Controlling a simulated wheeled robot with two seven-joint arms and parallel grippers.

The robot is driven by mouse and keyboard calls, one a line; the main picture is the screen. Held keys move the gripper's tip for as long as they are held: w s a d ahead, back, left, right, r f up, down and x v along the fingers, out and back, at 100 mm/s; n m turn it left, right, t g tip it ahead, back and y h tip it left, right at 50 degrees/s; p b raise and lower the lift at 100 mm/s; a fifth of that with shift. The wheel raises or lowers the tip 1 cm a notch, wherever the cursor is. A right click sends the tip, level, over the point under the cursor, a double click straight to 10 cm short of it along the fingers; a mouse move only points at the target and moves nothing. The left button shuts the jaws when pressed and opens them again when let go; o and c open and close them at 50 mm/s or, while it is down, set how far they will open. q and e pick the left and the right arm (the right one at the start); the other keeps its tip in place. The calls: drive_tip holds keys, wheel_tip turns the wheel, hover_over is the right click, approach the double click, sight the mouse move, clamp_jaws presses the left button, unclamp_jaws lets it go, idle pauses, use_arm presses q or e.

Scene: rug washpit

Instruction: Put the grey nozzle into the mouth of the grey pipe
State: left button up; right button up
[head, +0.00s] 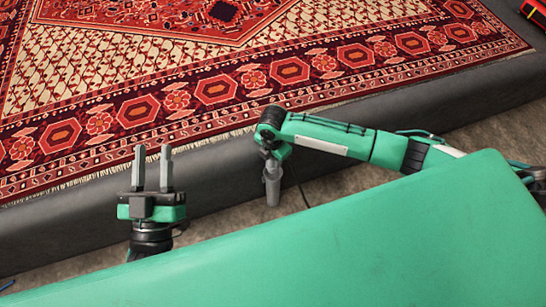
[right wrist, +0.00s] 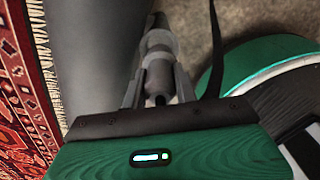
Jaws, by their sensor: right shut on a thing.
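My right gripper (head: 272,164) points down over the floor strip beside the dark ledge. It is shut on a grey piece, which I take for the grey nozzle (right wrist: 158,75); in the right wrist view it lies between the two fingers. A wider grey cylindrical part (right wrist: 158,43) is in line just beyond the fingertips. In the head view a grey cylinder (head: 272,190) shows directly below the gripper. I cannot tell where nozzle and pipe divide, or whether the nozzle is in the mouth. My left gripper (head: 152,168) is open and empty, fingers upward.
A patterned red rug (head: 290,70) with a fringe lies behind the dark grey ledge (head: 225,170). A thin dark cable (right wrist: 213,45) runs close to the right of the gripper. A red object (head: 535,12) is at the far top right. Brown floor (head: 330,172) is bare around the cylinder.

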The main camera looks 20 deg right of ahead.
drive_tip(key=shift+f+b, duration=0.55)
drive_tip(key=shift+f, duration=0.2)
use_arm(q)
wheel_tip(320, 180, up, 6)
drive_tip(key=s+a+t, duration=0.1)
drive_tip(key=a+t, duration=0.1)
drive_tip(key=t, duration=0.2)
drive_tip(key=shift+s+r+t, duration=0.15)
drive_tip(key=shift+s+t, duration=0.25)
drive_tip(key=shift+a+r, duration=0.1)
drive_tip(key=shift+r, duration=0.1)
drive_tip(key=shift+r+p, duration=0.35)
drive_tip(key=shift+p, duration=0.05)
drive_tip(key=shift+r, duration=0.2)
drive_tip(key=shift+r+p, duration=0.3)
drive_tip(key=shift+p, duration=0.25)
drive_tip(key=shift+f+b, duration=0.55)
drive_tip(key=shift+b, duration=0.05)
use_arm(e)
drive_tip(key=shift+f, duration=1.8)
